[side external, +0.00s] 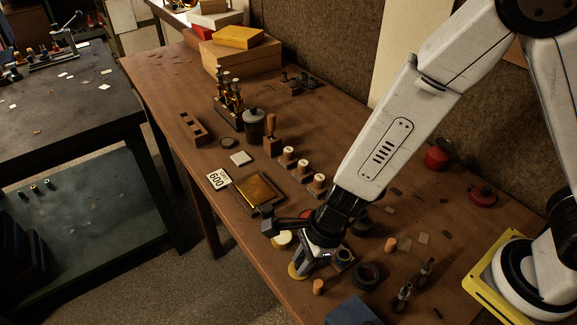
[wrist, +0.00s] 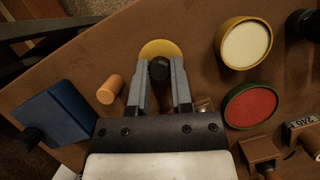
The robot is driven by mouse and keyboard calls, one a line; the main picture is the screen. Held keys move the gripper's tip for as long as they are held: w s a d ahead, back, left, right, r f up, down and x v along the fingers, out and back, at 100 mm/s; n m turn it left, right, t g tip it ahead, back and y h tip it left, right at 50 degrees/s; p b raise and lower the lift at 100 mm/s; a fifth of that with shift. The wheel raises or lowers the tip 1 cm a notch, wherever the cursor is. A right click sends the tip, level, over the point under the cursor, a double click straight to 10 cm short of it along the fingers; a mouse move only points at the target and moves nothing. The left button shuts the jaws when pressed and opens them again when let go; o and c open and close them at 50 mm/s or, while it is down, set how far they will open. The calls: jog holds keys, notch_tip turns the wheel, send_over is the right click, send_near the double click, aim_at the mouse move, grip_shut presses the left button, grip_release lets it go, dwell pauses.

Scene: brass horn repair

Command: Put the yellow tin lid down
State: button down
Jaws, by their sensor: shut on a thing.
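The yellow tin lid (wrist: 161,46) is a flat yellow disc with a black knob. In the wrist view, the fingers of my gripper (wrist: 160,82) are closed on either side of the knob. In the side view, the lid (side external: 296,271) shows under my gripper (side external: 300,268), low over the table near its front edge. I cannot tell whether the lid touches the wood. An open yellow-rimmed tin with cream contents (wrist: 245,44) stands to the right of the lid in the wrist view. It also shows in the side view (side external: 281,240), partly hidden by my gripper.
A green-rimmed tin with red contents (wrist: 250,105) stands below the yellow tin. A black ring (side external: 369,274) lies right of my gripper in the side view.

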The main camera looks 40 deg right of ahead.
jog(key=c, duration=0.5)
grip_release()
jog(key=shift+r, duration=0.1)
jog(key=shift+d+r, duration=0.1)
jog(key=shift+r, duration=0.4)
jog(key=shift+v, duration=5.5)
jog(key=shift+d, duration=0.1)
